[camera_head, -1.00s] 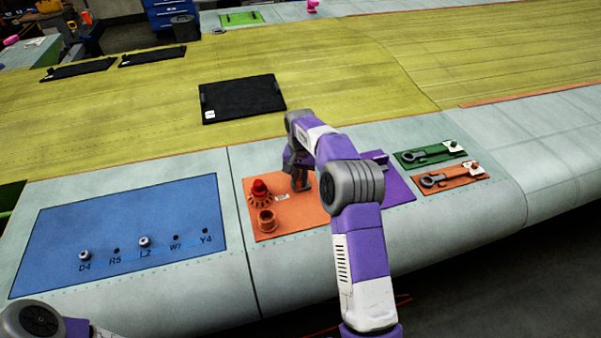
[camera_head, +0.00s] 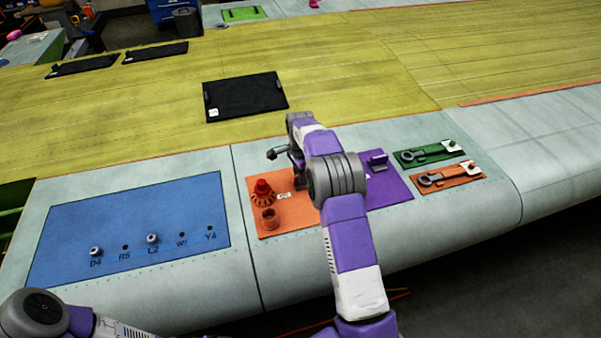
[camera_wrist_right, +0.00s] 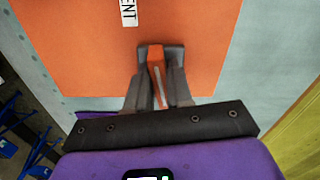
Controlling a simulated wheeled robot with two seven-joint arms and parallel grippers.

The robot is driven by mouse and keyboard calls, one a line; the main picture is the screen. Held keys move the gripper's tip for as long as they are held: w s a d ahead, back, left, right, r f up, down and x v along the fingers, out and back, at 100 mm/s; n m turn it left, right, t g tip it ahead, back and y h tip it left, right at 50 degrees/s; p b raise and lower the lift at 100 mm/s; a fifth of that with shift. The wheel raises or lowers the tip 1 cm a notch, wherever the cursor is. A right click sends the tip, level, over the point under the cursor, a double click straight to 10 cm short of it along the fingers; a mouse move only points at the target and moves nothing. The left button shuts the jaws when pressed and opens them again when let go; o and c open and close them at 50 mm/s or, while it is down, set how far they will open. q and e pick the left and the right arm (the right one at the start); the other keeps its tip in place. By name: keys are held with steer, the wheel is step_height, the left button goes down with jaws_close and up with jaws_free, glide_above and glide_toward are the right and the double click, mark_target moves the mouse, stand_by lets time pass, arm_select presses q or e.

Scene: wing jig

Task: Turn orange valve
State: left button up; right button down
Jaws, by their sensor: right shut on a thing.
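The orange panel (camera_head: 292,212) lies on the wing's pale edge, with a small label. In the right wrist view, the orange valve's handle (camera_wrist_right: 155,60) stands between the fingers of my right gripper (camera_wrist_right: 161,72), over the panel's edge. The gripper is shut on this handle. In the head view my right arm hides the handle and most of the gripper (camera_head: 298,178). My left arm shows only in part at the lower left, and its gripper is outside the view.
On the same panel stand a red knob (camera_head: 262,188) and an orange ring (camera_head: 268,218). A purple panel (camera_head: 385,190) adjoins at right; green (camera_head: 428,152) and orange (camera_head: 450,177) wrench panels lie beyond. A blue panel (camera_head: 130,230) is at left, a black mat (camera_head: 245,97) behind.

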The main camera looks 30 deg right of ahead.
steer(key=shift+w+m, duration=0.1)
steer(key=shift+m, duration=0.9)
steer(key=c, duration=1.1)
jaws_free()
step_height(320, 180, up, 8)
steer(key=shift+f, duration=0.2)
